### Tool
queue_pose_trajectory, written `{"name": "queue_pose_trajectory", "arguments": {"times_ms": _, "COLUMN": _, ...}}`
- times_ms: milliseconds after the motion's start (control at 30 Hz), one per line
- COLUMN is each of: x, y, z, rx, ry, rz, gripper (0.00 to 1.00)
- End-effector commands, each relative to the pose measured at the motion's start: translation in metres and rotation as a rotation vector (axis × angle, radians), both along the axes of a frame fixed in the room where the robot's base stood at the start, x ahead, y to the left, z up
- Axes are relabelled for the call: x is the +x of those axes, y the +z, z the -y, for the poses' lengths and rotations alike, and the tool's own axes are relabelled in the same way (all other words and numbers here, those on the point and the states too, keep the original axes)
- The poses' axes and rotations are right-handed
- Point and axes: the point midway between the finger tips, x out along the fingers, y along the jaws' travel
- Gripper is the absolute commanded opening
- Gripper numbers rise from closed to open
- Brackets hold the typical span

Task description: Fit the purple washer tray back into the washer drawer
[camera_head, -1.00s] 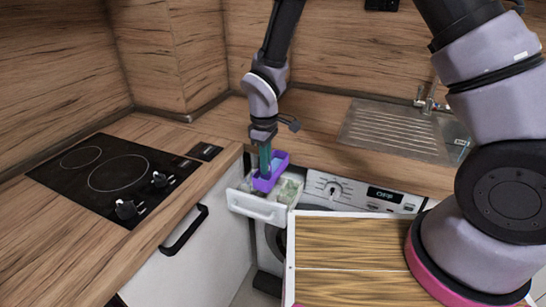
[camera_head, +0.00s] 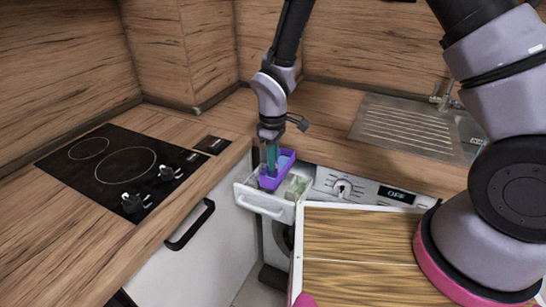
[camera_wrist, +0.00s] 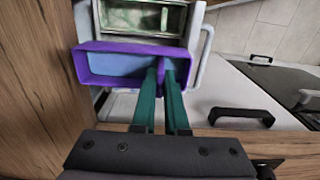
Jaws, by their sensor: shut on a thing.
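The purple washer tray (camera_head: 268,182) is an open box with a pale blue inside, over the left part of the pulled-out washer drawer (camera_head: 262,202). My gripper (camera_head: 271,168) points down and is shut on a wall of the tray. The drawer (camera_wrist: 196,28) shows a greenish compartment beside the tray. Whether the tray touches the drawer floor is hidden.
The washer panel (camera_head: 345,187) reads OFF, right of the drawer. A counter with a black hob (camera_head: 115,168) lies left, above a cabinet with a black handle (camera_head: 190,226). A wood-topped, white-edged surface (camera_head: 355,245) stands in front of the washer. The sink (camera_head: 405,125) is behind.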

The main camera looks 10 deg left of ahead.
Motion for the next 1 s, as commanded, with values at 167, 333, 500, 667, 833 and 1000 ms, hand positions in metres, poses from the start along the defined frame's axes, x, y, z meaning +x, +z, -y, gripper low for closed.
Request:
{"name": "queue_pose_trajectory", "arguments": {"times_ms": 167, "x": 0.0, "y": -0.018, "z": 0.0, "rx": -0.001, "ry": 0.002, "rz": -0.001, "gripper": 0.0}}
{"name": "queue_pose_trajectory", "arguments": {"times_ms": 333, "x": 0.0, "y": -0.031, "z": 0.0, "rx": 0.0, "ry": 0.0, "rz": 0.0, "gripper": 0.0}}
{"name": "queue_pose_trajectory", "arguments": {"times_ms": 500, "x": 0.0, "y": -0.038, "z": 0.0, "rx": 0.0, "ry": 0.001, "rz": 0.0, "gripper": 0.0}}
{"name": "queue_pose_trajectory", "arguments": {"times_ms": 667, "x": 0.0, "y": -0.04, "z": 0.0, "rx": 0.001, "ry": 0.001, "rz": 0.0, "gripper": 0.0}}
{"name": "queue_pose_trajectory", "arguments": {"times_ms": 833, "x": 0.0, "y": -0.04, "z": 0.0, "rx": 0.001, "ry": 0.001, "rz": 0.0, "gripper": 0.0}}
{"name": "queue_pose_trajectory", "arguments": {"times_ms": 1000, "x": 0.0, "y": -0.04, "z": 0.0, "rx": 0.001, "ry": 0.001, "rz": 0.0, "gripper": 0.0}}
